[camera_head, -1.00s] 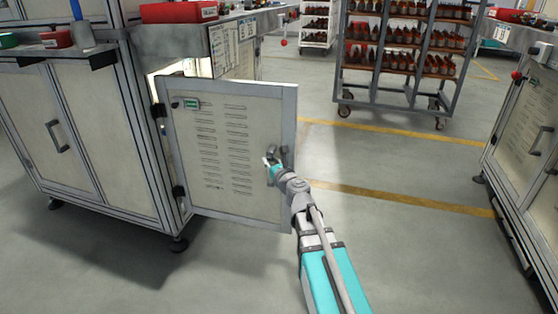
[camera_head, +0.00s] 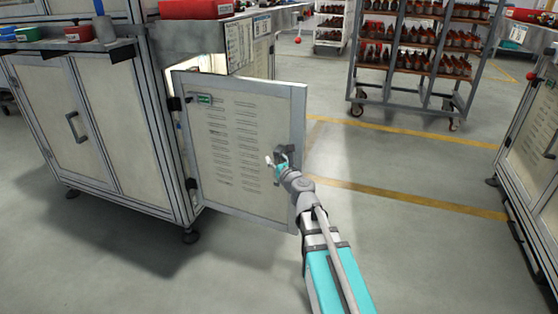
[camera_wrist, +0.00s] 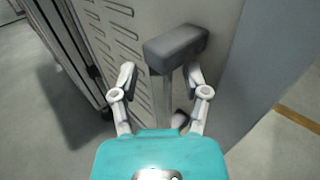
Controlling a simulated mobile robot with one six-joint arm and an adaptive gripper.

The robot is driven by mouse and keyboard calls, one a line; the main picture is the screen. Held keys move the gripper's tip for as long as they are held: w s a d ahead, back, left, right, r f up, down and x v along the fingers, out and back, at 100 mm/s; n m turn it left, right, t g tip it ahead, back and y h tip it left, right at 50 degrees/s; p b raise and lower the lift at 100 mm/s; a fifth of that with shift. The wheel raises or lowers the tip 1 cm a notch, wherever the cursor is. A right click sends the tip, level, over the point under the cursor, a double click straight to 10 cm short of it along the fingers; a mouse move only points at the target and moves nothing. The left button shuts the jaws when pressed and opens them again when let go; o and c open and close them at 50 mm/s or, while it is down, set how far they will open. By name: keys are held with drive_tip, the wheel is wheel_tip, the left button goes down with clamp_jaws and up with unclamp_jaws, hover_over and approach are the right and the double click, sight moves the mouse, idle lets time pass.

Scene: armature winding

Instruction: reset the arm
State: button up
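My arm reaches to a grey cabinet door (camera_head: 235,190) that stands open, hinged on its left side. My gripper (camera_head: 277,162) is at the dark handle (camera_head: 288,151) near the door's free edge. In the wrist view, my gripper (camera_wrist: 160,80) has its two fingers spread, one on each side of the handle's post (camera_wrist: 162,98). Gaps show between the fingers and the post. The handle's thick dark bar (camera_wrist: 176,44) lies just beyond the fingertips. Whether a finger touches the handle cannot be told.
The cabinet (camera_head: 110,130) stands at left, with red bins (camera_head: 195,9) on top. A wheeled rack (camera_head: 425,70) of brown parts is at the back. Another cabinet (camera_head: 530,140) is at right. Clear floor with yellow lines lies between.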

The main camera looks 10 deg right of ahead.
drive_tip(key=shift+d, duration=0.1)
drive_tip(key=shift+s, duration=0.1)
drive_tip(key=n, duration=0.1)
drive_tip(key=s+n+y, duration=0.1)
drive_tip(key=n, duration=0.1)
drive_tip(key=shift+d+f+g, duration=0.1)
drive_tip(key=shift+g, duration=0.2)
drive_tip(key=s+a+f+n+g+y+p, duration=0.15)
drive_tip(key=s+f+n+g+p, duration=0.3)
drive_tip(key=n, duration=0.65)
drive_tip(key=s+a+f+n+g+h+p, duration=0.1)
drive_tip(key=s+a+n+g+p, duration=0.25)
drive_tip(key=s+n+g, duration=0.55)
drive_tip(key=s+d+n+g+h+p, duration=0.4)
drive_tip(key=s+d+n+h+p, duration=0.15)
drive_tip(key=s+n, duration=0.5)
wheel_tip(320, 180, up, 38)
drive_tip(key=p, duration=3.7)
drive_tip(key=shift+a+r+p, duration=0.15)
drive_tip(key=shift+p, duration=0.2)
